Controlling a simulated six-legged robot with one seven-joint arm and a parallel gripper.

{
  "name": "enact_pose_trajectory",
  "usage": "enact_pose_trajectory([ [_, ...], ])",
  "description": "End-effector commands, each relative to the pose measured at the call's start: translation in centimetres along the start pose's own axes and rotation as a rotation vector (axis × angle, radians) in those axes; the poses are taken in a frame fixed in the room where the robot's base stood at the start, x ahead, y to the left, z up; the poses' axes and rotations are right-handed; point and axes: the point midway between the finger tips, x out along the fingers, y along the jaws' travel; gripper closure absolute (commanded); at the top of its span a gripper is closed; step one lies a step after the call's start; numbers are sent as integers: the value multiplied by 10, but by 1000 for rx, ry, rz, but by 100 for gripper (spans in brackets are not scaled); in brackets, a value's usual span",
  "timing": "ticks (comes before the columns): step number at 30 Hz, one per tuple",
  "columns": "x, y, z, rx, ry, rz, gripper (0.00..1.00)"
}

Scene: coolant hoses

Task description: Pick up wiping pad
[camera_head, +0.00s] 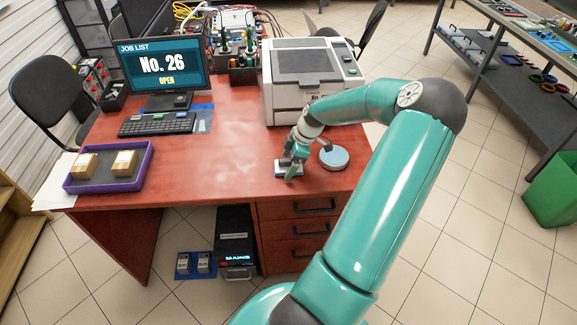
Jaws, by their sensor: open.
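A small flat pale pad (281,169), which looks like the wiping pad, lies on the red desk top near its front edge. My gripper (291,174) is open and points down right at the pad, partly covering it. I cannot tell whether the fingers stand around the pad or touch it. A round, light-blue-topped disc or tin (334,157) sits on the desk just right of my gripper.
The red desk (225,178) has pale smudges and free room left of my gripper. A white printer (310,80) stands behind it. A purple tray (108,181) with two boxes, a keyboard (157,124) and a monitor (163,58) stand left. Drawers (312,229) are below.

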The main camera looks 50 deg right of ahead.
Motion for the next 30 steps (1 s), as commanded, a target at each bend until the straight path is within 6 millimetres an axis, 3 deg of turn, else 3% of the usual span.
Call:
enact_pose_trajectory([
  [8, 6, 0, 0, 1, 0, 0, 15],
  [15, 6, 0, 0, 1, 0, 1, 62],
  [17, 6, 0, 0, 0, 0, 1, 67],
  [30, -7, 1, -5, -1, -2, 3, 67],
])
